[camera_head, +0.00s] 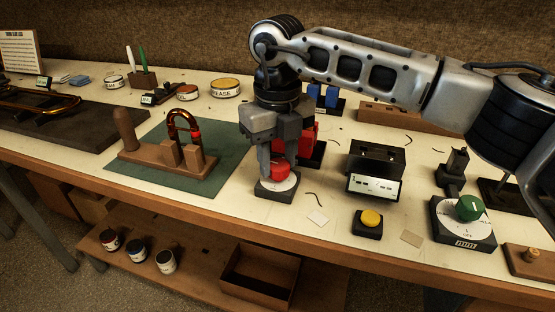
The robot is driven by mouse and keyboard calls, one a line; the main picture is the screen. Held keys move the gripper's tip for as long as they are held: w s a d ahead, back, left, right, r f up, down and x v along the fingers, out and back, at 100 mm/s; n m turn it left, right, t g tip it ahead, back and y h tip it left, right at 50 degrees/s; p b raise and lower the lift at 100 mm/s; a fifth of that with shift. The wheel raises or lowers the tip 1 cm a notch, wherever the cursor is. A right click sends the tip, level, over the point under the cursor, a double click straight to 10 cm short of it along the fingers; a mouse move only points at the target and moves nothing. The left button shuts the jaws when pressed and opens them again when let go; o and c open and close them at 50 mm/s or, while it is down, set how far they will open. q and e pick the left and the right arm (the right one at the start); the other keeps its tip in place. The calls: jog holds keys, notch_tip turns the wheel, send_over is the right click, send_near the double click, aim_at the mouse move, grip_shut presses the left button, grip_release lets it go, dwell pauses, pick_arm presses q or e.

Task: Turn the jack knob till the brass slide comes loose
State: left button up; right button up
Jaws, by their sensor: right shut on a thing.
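My right gripper (278,163) reaches down from the upper right, with its fingers around a red knob (280,171). The knob sits on a white dial (277,187) with a black base near the front edge of the bench. The fingers hide part of the knob and dial. The brass slide (173,122) is a copper-coloured U-shaped tube with a red piece on its right leg. It stands upright, bend up, in a wooden cradle (190,173) on a green mat (231,159). My left gripper is not in view.
Behind my right gripper stands a red block (307,132), partly hidden. To the right are a black box with a white panel (374,186), a yellow button (371,218) and a green knob (469,207) on a dial. A brass horn part (40,103) lies on a dark mat at left.

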aim_at(278, 164)
jog(key=shift+r+m, duration=0.1)
jog(key=shift+m, duration=1)
jog(key=shift+b, duration=0.3)
jog(key=o, duration=1)
notch_tip(278, 164, up, 16)
jog(key=shift+f+p, duration=0.1)
jog(key=shift+p, duration=0.45)
jog(key=shift+s, duration=0.1)
